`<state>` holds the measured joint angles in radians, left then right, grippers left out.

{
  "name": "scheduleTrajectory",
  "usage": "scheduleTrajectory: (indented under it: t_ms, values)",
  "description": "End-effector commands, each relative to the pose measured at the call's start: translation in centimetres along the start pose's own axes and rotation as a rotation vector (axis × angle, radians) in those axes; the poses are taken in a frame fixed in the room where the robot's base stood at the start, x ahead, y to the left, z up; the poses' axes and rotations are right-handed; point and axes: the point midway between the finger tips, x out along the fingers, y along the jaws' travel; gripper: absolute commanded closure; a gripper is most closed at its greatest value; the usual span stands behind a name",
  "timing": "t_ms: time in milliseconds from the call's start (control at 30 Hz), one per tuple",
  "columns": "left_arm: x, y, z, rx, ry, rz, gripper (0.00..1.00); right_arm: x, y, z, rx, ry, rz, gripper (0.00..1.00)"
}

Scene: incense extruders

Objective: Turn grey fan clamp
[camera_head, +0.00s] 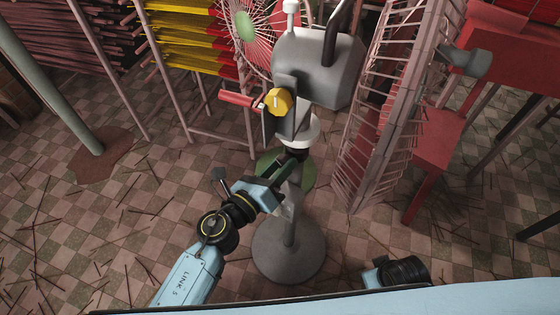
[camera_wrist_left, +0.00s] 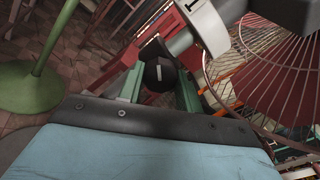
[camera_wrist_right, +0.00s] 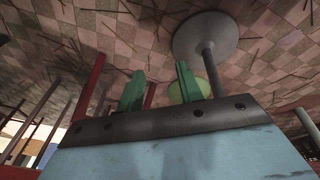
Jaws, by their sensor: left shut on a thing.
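The grey fan (camera_head: 318,70) stands in the middle of the head view, with its cage to the right and its round base (camera_head: 290,255) on the floor. Its clamp knob (camera_wrist_left: 158,75), dark with a pale mark, sits below the white collar (camera_wrist_left: 207,25) on the neck. My left gripper (camera_head: 291,160) reaches up from the lower left and is shut on the knob, with a green finger on either side in the left wrist view. My right gripper (camera_wrist_right: 160,88) is open and empty, low and away from the fan's neck; its fingers do not show in the head view.
A yellow knob (camera_head: 278,101) and a red-handled part (camera_head: 240,98) are close above my left gripper. A green stand base (camera_head: 270,168) is behind the pole. Racks of yellow sticks (camera_head: 190,55) stand left, red tables (camera_head: 440,140) right. Thin sticks litter the checkered floor.

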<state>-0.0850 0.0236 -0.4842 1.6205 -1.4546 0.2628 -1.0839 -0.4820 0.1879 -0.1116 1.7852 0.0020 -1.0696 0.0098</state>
Motion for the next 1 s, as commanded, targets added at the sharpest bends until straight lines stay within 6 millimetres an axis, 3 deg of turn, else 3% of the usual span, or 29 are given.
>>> scheduleTrajectory:
  t_ms: [333, 700, 1000]
  values:
    - [-0.1, 0.0, 0.1, -0.329, 0.001, 0.003, 0.88, 2.7, 1.6, 2.7, -0.004, -0.028, 0.021, 0.64]
    - [0.0, 0.0, 0.1, -0.617, 0.001, 0.002, 0.88, 5.3, 1.2, 5.7, -0.016, -0.051, 0.013, 0.64]
    - [0.0, 0.0, 0.0, -0.741, 0.000, 0.002, 0.88, 6.2, 1.0, 7.1, -0.022, -0.059, 0.010, 0.64]
